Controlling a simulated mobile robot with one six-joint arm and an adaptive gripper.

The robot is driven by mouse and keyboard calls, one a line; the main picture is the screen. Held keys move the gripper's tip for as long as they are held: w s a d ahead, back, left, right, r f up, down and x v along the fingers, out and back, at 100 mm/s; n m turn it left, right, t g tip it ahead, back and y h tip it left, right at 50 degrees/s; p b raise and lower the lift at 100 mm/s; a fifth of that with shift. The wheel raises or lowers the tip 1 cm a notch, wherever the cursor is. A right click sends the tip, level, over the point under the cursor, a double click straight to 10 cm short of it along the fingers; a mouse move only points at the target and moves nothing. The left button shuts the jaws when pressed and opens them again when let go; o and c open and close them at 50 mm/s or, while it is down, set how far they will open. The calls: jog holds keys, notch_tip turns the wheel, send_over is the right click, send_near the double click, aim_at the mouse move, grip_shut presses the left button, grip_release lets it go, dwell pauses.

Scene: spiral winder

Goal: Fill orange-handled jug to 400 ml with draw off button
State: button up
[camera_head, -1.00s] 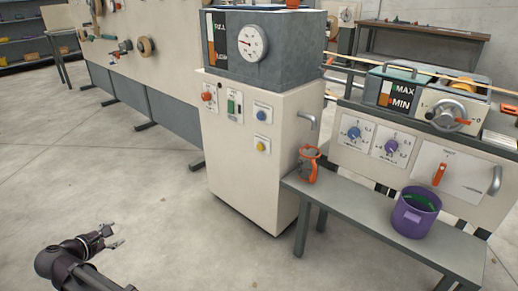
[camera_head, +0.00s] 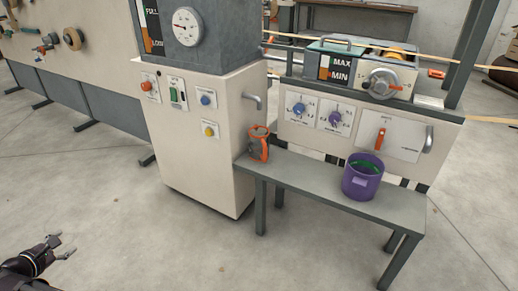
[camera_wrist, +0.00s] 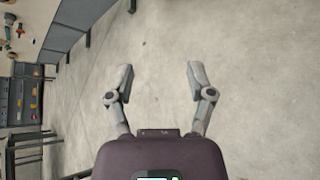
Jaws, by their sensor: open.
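The orange-handled jug (camera_head: 258,145) stands upright at the left end of the grey bench, beside the tall cabinet (camera_head: 190,160). A bent metal spout (camera_head: 253,101) sticks out of the cabinet's right side, above the jug. The cabinet front carries a red knob (camera_head: 149,86), a green switch (camera_head: 177,94), a blue button (camera_head: 206,98) and a yellow button (camera_head: 209,130); their labels are too small to read. My gripper (camera_head: 67,247) is open and empty at the lower left, far from the jug. In the wrist view my gripper (camera_wrist: 158,82) points at bare floor.
The grey bench (camera_head: 310,185) also bears a purple bucket (camera_head: 362,180) with something green inside. Behind it stands a panel with dials (camera_head: 317,115) and an orange lever (camera_head: 380,138). The floor (camera_head: 150,235) between my arm and the cabinet is clear.

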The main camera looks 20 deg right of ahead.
grip_shut()
dwell(0.3)
dwell(1.2)
